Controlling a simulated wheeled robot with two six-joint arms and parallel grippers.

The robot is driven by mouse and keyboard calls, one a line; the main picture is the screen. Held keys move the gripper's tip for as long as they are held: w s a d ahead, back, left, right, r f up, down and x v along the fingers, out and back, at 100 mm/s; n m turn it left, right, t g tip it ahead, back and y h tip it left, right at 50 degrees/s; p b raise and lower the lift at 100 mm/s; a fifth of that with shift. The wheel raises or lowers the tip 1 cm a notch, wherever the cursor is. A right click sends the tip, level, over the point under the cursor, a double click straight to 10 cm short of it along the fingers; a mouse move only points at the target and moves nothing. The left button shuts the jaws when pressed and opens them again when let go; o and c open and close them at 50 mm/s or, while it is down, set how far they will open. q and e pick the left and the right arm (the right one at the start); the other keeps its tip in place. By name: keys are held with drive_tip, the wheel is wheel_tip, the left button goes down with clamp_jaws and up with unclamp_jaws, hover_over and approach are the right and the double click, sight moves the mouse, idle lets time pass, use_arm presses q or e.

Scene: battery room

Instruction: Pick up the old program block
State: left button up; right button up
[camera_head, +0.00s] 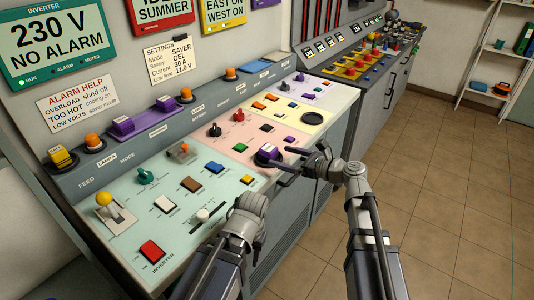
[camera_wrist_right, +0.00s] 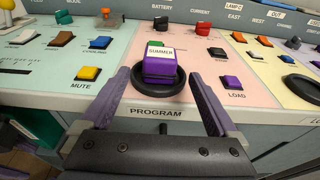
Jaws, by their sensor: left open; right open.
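The program block (camera_wrist_right: 160,65) is purple with a white label reading SUMMER. It sits upright in a round black socket (camera_wrist_right: 159,90) above the word PROGRAM, at the front of the pink panel section. In the head view the block (camera_head: 267,152) is partly behind my fingers. My right gripper (camera_wrist_right: 158,84) is open, with one purple finger on each side of the block and a visible gap to it. It also shows in the head view (camera_head: 281,164). My left gripper (camera_head: 252,210) is open and empty over the panel's front edge, lower left.
Two purple blocks (camera_head: 123,125) (camera_head: 167,103) stand on the ledge behind the panel. A yellow-knobbed lever (camera_head: 104,199), a red INVERTER button (camera_head: 152,251) and several switches crowd the panel. An empty round socket (camera_head: 312,118) lies on the yellow section. Floor at right is clear.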

sight(275, 154)
drive_tip(key=shift+b+x, duration=0.4)
drive_tip(key=shift+x, duration=2.8)
drive_tip(key=shift+r, duration=0.1)
drive_tip(key=shift+c, duration=0.2)
drive_tip(key=c, duration=1.5)
drive_tip(key=shift+o, duration=0.2)
wheel_tip(275, 154, up, 10)
drive_tip(key=p, duration=1)
